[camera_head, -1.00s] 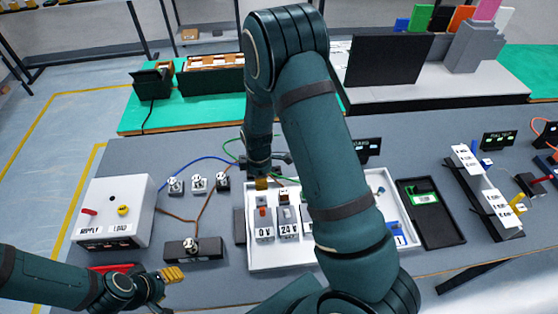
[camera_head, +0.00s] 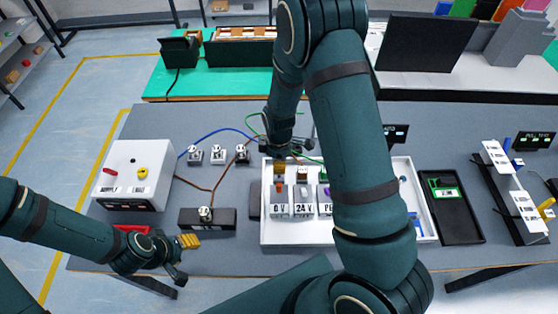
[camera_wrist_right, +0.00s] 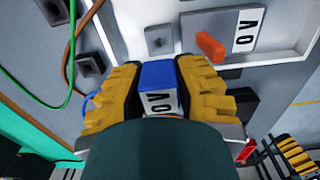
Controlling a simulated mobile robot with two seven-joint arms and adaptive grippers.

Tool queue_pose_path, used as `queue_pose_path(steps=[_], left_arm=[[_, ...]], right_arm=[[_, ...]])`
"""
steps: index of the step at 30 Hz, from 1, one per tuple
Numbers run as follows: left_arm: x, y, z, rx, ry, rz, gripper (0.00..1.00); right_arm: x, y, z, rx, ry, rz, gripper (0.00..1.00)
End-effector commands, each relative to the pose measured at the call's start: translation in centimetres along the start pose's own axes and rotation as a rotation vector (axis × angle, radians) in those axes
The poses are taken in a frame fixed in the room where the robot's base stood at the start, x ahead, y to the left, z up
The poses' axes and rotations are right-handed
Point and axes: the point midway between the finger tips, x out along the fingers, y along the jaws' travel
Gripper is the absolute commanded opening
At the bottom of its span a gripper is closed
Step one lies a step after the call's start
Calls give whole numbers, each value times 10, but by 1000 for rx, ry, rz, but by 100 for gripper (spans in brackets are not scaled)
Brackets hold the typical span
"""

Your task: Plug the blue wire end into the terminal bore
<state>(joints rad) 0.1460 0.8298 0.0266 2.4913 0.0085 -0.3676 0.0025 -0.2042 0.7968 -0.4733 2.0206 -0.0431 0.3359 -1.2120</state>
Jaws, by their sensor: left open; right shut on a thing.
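My right gripper (camera_wrist_right: 162,95) is shut on a blue wire end (camera_wrist_right: 157,75) whose white tag reads 0 V. In the head view this gripper (camera_head: 281,165) is just above the white tray's left part, partly behind its own arm. The 0 V terminal (camera_head: 279,203) stands in the tray; in the right wrist view it is a grey block with an orange lever (camera_wrist_right: 210,47), beyond the fingers and apart from the wire end. I cannot tell which dark opening is its bore. My left gripper (camera_head: 184,258) is open and empty near the table's front left.
A white box (camera_head: 137,172) with red and yellow plugs stands at the left. Brown, green and blue wires run across the table to the right gripper's area. A black tray (camera_head: 462,228) lies right of the white tray (camera_head: 341,238). A small black block (camera_head: 216,219) stands between box and tray.

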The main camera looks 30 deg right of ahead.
Motion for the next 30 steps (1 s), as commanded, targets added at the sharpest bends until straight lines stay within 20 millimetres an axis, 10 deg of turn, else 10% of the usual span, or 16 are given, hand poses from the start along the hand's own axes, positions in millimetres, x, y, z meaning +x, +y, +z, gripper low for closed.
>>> queue_pose_path(steps=[12,30], left_arm=[[31,-11,4,0,-1,-6,47],[32,-11,4,1,-1,-6,47]], right_arm=[[36,0,0,1,-1,0,0],[37,0,0,0,0,0,0]])
